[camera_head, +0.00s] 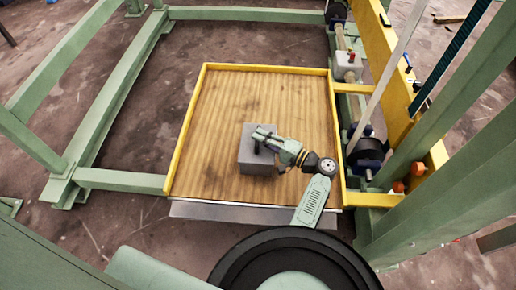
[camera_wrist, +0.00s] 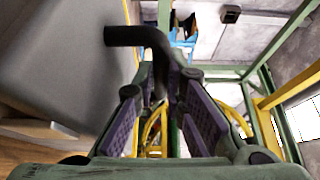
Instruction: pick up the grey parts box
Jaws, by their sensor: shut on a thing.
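The grey parts box (camera_head: 256,163) is a plain block over the wooden deck (camera_head: 225,100), near the deck's middle. In the wrist view, the grey box (camera_wrist: 55,65) fills the left side, with a black bent handle (camera_wrist: 135,36) beside it. My gripper (camera_head: 259,140) reaches in from the right over the top of the box. In the wrist view my gripper (camera_wrist: 160,88) has its purple pads on both sides of the handle and is shut on it. The box's underside is hidden, so I cannot tell whether it touches the deck.
A raised yellow rim (camera_head: 265,68) runs round the deck's back and sides. Green frame beams (camera_head: 120,180) lie to the left. Blue motors (camera_head: 367,152) and a yellow beam (camera_head: 395,70) stand to the right. The deck behind the box is clear.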

